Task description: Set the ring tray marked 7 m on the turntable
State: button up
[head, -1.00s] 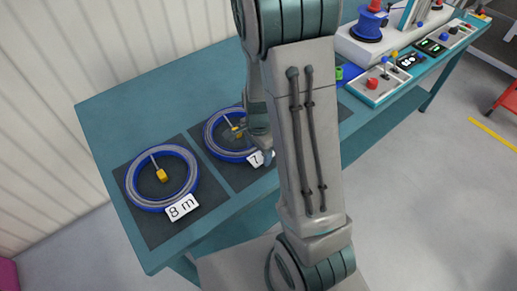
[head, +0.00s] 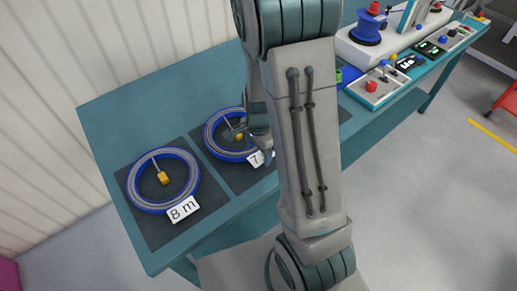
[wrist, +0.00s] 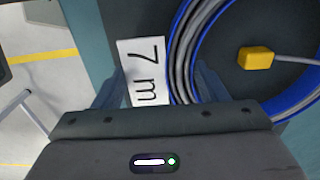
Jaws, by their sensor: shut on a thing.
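The ring tray marked 7 m is a blue ring with grey cable coiled in it and a yellow plug inside. In the head view the tray (head: 212,140) lies on a dark mat, partly hidden by my arm. In the wrist view the tray (wrist: 183,50) fills the upper right, with its white 7 m label (wrist: 143,72) at its left edge. My gripper (wrist: 160,97) is shut on the tray's rim at the label; its fingers lie on both sides of it. In the head view my gripper (head: 255,148) is partly hidden behind my arm.
A similar blue ring tray (head: 132,190) marked 8 m lies on the mat to the left. At the back right stand a white machine with a blue spool (head: 367,28) and a control box (head: 372,92). The table's far left corner is bare.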

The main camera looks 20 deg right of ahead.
jog(key=shift+f, duration=0.15)
dwell(0.3)
jog(key=shift+r+p, duration=0.4)
jog(key=shift+r, duration=0.2)
jog(key=shift+r+p, duration=1.75)
jog(key=shift+r, duration=0.2)
notch_tip(320, 180, up, 10)
jog(key=p, duration=0.8)
jog(key=shift+p, duration=0.35)
jog(key=shift+s, duration=0.1)
